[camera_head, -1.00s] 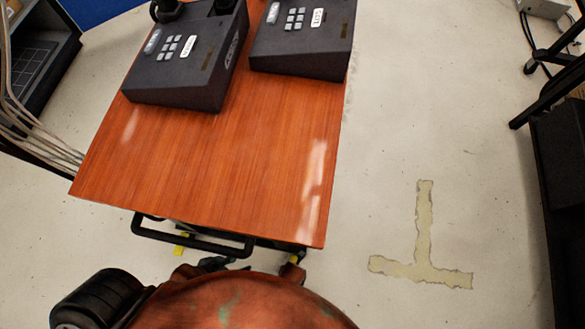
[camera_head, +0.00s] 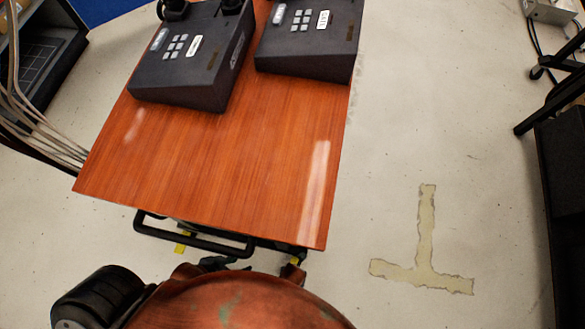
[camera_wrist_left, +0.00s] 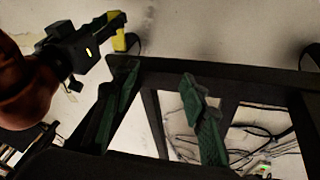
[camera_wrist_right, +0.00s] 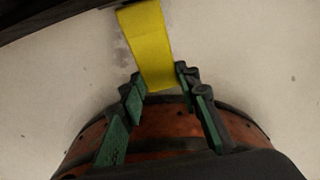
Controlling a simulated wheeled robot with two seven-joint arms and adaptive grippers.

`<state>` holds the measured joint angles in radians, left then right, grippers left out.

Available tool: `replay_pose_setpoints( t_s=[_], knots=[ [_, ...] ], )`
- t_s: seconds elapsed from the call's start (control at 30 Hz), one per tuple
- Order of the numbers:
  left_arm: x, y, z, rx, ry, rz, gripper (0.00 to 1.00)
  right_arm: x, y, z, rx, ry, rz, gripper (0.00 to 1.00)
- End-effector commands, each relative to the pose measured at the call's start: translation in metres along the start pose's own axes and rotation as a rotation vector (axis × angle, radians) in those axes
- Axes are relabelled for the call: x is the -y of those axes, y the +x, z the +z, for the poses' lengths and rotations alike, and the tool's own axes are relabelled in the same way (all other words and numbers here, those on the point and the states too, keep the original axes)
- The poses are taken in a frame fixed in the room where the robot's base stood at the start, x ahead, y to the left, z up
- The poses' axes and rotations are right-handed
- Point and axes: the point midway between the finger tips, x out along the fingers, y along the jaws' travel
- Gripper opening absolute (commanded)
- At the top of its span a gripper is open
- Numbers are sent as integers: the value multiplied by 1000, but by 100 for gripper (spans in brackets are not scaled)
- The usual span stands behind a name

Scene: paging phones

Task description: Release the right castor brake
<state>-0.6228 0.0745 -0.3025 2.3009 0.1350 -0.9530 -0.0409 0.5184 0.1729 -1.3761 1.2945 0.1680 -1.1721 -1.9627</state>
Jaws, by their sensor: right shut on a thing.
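The right castor brake is a yellow pedal (camera_wrist_right: 150,45) in the right wrist view, hanging down from a dark frame at the top. My right gripper (camera_wrist_right: 160,85) is shut on the pedal's lower end, with a finger on each side. In the head view a bit of this yellow pedal (camera_head: 296,260) shows under the trolley's near right corner. In the left wrist view the yellow pedal (camera_wrist_left: 119,42) sits at the tip of the black right gripper. My left gripper (camera_wrist_left: 165,85) is open and empty, its green-padded fingers apart near a black frame.
The trolley's wooden top (camera_head: 215,165) carries two dark phones (camera_head: 195,55) (camera_head: 310,38) at its far end. A black handle bar (camera_head: 190,235) runs along its near edge. Another yellow piece (camera_head: 182,243) shows below left. Cables (camera_head: 35,125) hang at left.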

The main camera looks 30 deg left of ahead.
Motion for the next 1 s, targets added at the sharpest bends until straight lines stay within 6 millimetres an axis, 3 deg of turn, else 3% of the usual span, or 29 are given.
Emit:
replay_pose_setpoints(
  t_s=[0.3, 0.53, 0.87, 0.9, 1.0],
  knots=[
    [7, -21, 5, 59, 4, -24, 40, 1, -10, 6, -117, 1, -5, 0],
    [7, -20, 7, 68, 4, -25, 40, 2, -14, 5, -233, 2, -4, 0],
    [6, -20, 7, 66, 5, -24, 40, 2, -16, 3, -250, 1, -4, 0],
    [6, -20, 7, 66, 5, -24, 40, 2, -16, 3, -250, 1, -4, 30],
    [6, -20, 7, 66, 5, -24, 40, 2, -16, 3, -250, 1, -3, 37]
  ],
)
